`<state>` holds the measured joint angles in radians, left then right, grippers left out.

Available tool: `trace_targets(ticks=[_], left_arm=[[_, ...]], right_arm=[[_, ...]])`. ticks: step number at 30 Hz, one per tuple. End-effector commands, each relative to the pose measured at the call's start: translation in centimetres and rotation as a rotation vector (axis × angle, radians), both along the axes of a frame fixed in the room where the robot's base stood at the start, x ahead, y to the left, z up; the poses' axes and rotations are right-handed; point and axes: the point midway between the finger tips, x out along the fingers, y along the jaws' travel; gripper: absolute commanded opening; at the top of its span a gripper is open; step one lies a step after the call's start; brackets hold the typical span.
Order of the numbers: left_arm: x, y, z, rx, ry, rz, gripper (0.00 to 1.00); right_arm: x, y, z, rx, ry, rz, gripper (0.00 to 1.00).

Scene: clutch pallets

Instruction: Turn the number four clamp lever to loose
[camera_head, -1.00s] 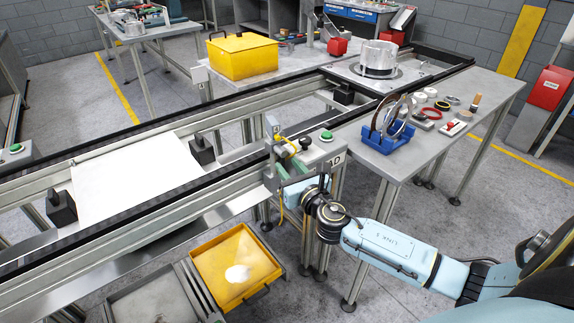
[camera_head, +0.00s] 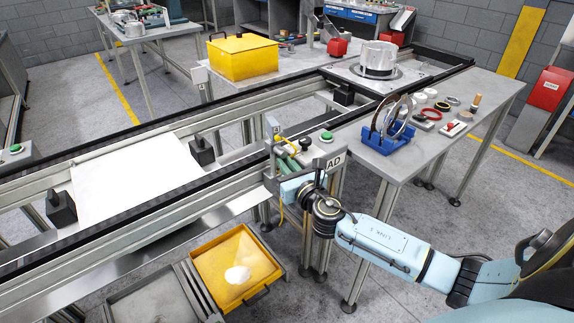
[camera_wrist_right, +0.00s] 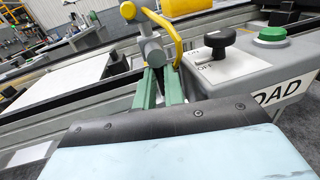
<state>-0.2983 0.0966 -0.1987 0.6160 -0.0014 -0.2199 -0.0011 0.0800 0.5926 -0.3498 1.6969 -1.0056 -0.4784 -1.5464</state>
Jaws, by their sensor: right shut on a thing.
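My right gripper (camera_head: 287,157), with green fingers, is at the front rail of the conveyor, just left of the control box. In the right wrist view its fingers (camera_wrist_right: 160,88) are close together at the base of a clamp lever with a grey round hub (camera_wrist_right: 152,51) and a curved yellow bar (camera_wrist_right: 160,20). The gripper is shut on this lever; the exact contact is partly hidden. In the head view the lever's yellow bar (camera_head: 277,141) is small and stands nearly upright. I cannot read a number on it. My left gripper is out of view.
Right beside the gripper is a control box (camera_wrist_right: 230,69) with a black ON/OFF knob (camera_wrist_right: 228,39) and a green button (camera_wrist_right: 270,36). A white plate (camera_head: 135,170) lies between the rails. A yellow bin (camera_head: 215,268) stands below. A blue rack (camera_head: 385,140) is on the right table.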

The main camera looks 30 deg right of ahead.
Motion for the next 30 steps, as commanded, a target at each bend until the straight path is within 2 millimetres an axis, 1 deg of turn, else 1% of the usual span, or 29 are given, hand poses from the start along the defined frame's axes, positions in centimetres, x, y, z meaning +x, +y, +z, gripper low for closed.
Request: trace_targets(ticks=[8, 13, 30], left_arm=[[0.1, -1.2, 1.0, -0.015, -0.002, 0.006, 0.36], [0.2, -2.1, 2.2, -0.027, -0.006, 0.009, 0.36], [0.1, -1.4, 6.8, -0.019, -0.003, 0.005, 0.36]], right_arm=[[0.0, 0.3, 0.3, 0.093, 0.007, 0.001, 0.0], [0.0, 0.5, 0.5, 0.216, 0.017, -0.001, 0.0], [-0.1, 1.3, 1.3, 0.752, 0.059, -0.001, 0.0]])
